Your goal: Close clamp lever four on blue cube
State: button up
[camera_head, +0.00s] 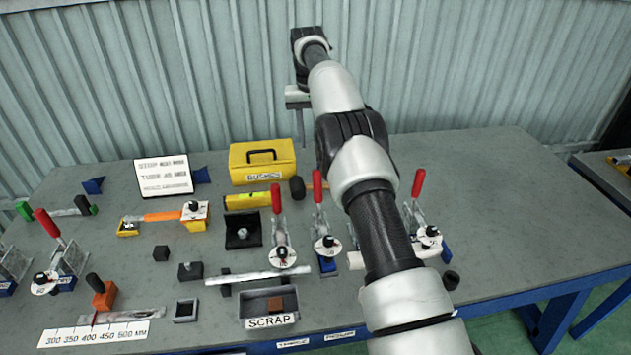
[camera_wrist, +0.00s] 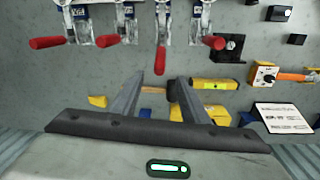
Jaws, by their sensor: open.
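Several toggle clamps with red levers stand along the bench. In the head view, one lever (camera_head: 276,199) is left of my arm, another (camera_head: 317,187) is close beside it, and one (camera_head: 418,183) is on the right. These levers look upright. Blue pieces show under the clamps (camera_head: 327,265), and one shows at the right clamp (camera_head: 446,254). Number labels are too small to read, so I cannot tell which is four. In the wrist view, a row of red levers (camera_wrist: 47,42) lies beyond my open, empty gripper (camera_wrist: 157,90), apart from it. My gripper is raised near the back wall (camera_head: 298,100).
A yellow box (camera_head: 262,162), a yellow level (camera_head: 247,201), a white sign (camera_head: 163,176) and a scrap tray (camera_head: 246,309) stand on the grey bench. Another red-levered clamp (camera_head: 47,223) is at far left. The bench's right side (camera_head: 520,205) is clear.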

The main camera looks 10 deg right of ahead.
aim_at(318, 188)
jog(key=f+b, duration=0.1)
jog(key=f, duration=0.5)
jog(key=f+b, duration=0.2)
jog(key=f, duration=0.4)
jog(key=d+f+b, duration=0.1)
jog(key=f, duration=0.6)
jog(key=shift+w, duration=0.1)
jog(key=shift+b, duration=0.3)
grip_shut()
